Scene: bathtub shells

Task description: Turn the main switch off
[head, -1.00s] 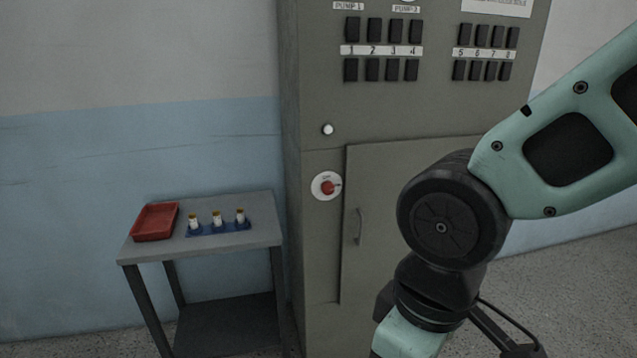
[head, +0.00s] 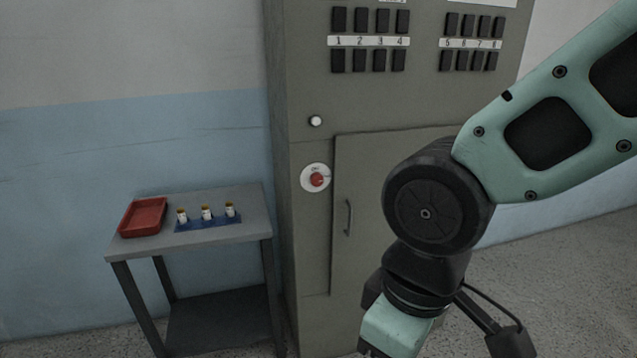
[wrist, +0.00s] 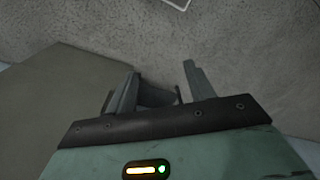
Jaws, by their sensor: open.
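The main switch (head: 317,179) is a red knob on a round white plate, on the front of the grey-green cabinet. A small label sits above the knob; its setting is too small to read. In the wrist view, my gripper (wrist: 160,84) is open, with two grey fingers apart and nothing between them. In the head view the gripper's fingers do not show; my arm hangs in front of the cabinet's right part, and its lower end is right of and below the switch, apart from it. The switch is unobstructed in the head view.
A white button (head: 316,121) sits above the switch. The cabinet door (head: 390,160), with a handle (head: 348,217), is to the right. Several black switches fill the panel above. A small table (head: 190,245) at left holds a red tray (head: 143,217) and three bottles in a blue rack (head: 208,223).

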